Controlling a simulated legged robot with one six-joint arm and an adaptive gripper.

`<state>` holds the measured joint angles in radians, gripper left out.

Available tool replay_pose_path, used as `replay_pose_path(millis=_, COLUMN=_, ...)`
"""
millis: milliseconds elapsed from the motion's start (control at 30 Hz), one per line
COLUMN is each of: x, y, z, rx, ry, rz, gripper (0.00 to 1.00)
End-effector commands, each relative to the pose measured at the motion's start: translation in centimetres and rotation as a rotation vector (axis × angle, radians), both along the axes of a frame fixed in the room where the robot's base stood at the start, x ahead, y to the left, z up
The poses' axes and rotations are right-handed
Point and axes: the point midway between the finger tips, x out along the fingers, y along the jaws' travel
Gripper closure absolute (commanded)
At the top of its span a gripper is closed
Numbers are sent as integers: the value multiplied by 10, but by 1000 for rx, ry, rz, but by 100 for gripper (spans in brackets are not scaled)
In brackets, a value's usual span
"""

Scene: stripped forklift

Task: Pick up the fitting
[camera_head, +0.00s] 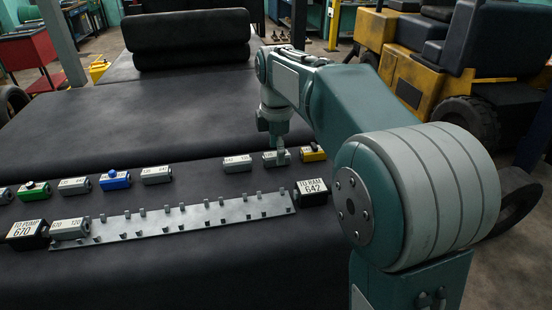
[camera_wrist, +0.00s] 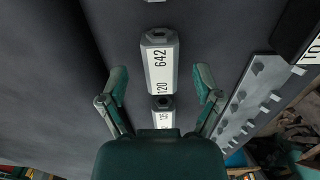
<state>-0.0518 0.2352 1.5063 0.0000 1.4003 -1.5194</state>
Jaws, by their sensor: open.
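Several box-shaped fittings lie in a row on the dark bench. A grey fitting (camera_head: 277,158) sits right below my gripper (camera_head: 277,142) in the head view. In the wrist view my gripper (camera_wrist: 161,80) is open, with a grey fitting (camera_wrist: 159,62) marked 642 and 120 ahead of and between its fingers. A second grey fitting (camera_wrist: 163,112) is nearer the palm, partly hidden by it. Other fittings in the row are green (camera_head: 33,191), blue (camera_head: 115,180) and yellow (camera_head: 313,153), with more grey ones (camera_head: 237,163). I cannot see any finger touching a fitting.
A pegged metal rail (camera_head: 190,216) lies in front of the row, between a block marked TO PUMP 670 (camera_head: 27,234) and one marked TO RAM 642 (camera_head: 311,193). A grey fitting (camera_head: 70,229) sits at its left end. A yellow forklift (camera_head: 430,75) stands behind.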

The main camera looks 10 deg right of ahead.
Motion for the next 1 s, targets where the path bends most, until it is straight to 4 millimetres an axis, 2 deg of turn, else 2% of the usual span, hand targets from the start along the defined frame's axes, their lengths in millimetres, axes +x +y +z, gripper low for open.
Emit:
replay_pose_path(millis=100, x=0, y=0, z=-13, rx=0, ry=1, rz=0, gripper=17)
replay_pose_path(millis=367, x=0, y=0, z=-15, rx=0, ry=0, rz=0, gripper=17)
replay_pose_path(millis=400, x=0, y=0, z=-15, rx=0, ry=0, rz=0, gripper=35)
replay_pose_path(millis=467, x=0, y=0, z=-15, rx=0, ry=0, rz=0, gripper=62)
replay_pose_path(millis=500, x=0, y=0, z=-15, rx=0, ry=0, rz=0, gripper=80)
replay_pose_path(millis=533, x=0, y=0, z=-15, rx=0, ry=0, rz=0, gripper=93)
replay_pose_path(millis=567, x=0, y=0, z=-15, rx=0, ry=0, rz=0, gripper=100)
replay_pose_path(millis=1000, x=0, y=0, z=-11, rx=0, ry=0, rz=0, gripper=100)
